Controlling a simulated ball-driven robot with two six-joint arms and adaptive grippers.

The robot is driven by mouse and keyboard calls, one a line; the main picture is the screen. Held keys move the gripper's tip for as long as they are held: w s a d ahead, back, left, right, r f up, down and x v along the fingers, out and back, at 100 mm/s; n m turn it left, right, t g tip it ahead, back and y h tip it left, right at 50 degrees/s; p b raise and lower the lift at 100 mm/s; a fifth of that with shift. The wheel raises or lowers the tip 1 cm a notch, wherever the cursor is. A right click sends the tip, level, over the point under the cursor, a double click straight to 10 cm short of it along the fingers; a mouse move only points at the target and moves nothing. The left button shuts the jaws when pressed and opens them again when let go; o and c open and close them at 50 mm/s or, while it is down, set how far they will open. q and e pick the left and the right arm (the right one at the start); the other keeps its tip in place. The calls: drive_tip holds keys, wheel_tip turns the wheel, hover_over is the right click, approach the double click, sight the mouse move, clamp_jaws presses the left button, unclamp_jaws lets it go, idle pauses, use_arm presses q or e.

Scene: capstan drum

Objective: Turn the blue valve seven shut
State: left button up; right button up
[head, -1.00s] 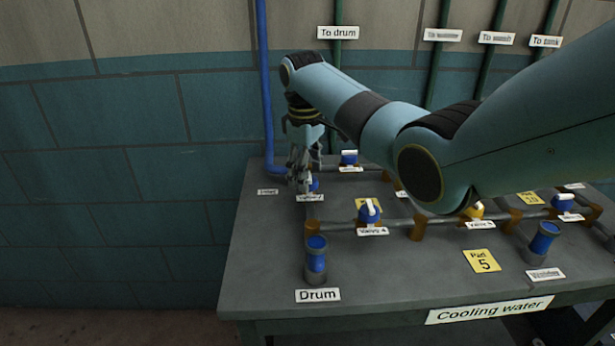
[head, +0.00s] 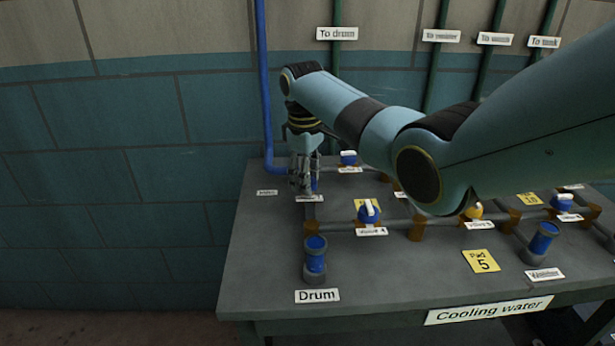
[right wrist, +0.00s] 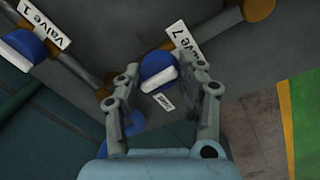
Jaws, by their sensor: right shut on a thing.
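The blue valve seven (right wrist: 154,66) has a white handle bar and sits beside its "Valve 7" label (right wrist: 186,44) in the right wrist view. Its bar looks close to the line of the pipe. My right gripper (right wrist: 163,92) is shut on the valve, with one finger on each side of it. In the head view my right gripper (head: 303,186) points down at the left part of the bench and hides most of the valve. My left gripper is not in view.
Another blue valve (head: 368,212) and a yellow valve (head: 474,211) stand on the front pipe run. A blue-topped drum stub (head: 315,262) stands at the front left. A blue pipe (head: 265,100) runs down the wall. My right arm crosses above the bench.

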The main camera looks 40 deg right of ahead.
drive_tip(key=shift+r+m+p, duration=0.2)
drive_tip(key=shift+m+p, duration=0.7)
drive_tip(key=shift+m, duration=0.1)
drive_tip(key=shift+m+p, duration=0.55)
drive_tip(key=shift+m, duration=0.25)
drive_tip(key=shift+w+m+p, duration=0.1)
drive_tip(key=shift+m+p, duration=0.3)
drive_tip(key=shift+m, duration=0.6)
drive_tip(key=m, duration=0.2)
drive_tip(key=shift+f+m+g+p, duration=0.1)
drive_tip(key=shift+m+g+p, duration=0.2)
drive_tip(key=shift+p, duration=0.05)
drive_tip(key=m, duration=0.4)
drive_tip(key=shift+m, duration=0.3)
drive_tip(key=m, duration=0.5)
drive_tip(key=shift+w+d+g, duration=0.1)
drive_tip(key=shift+d+g, duration=0.05)
drive_tip(key=shift+g, duration=0.15)
drive_tip(key=o, duration=1.1)
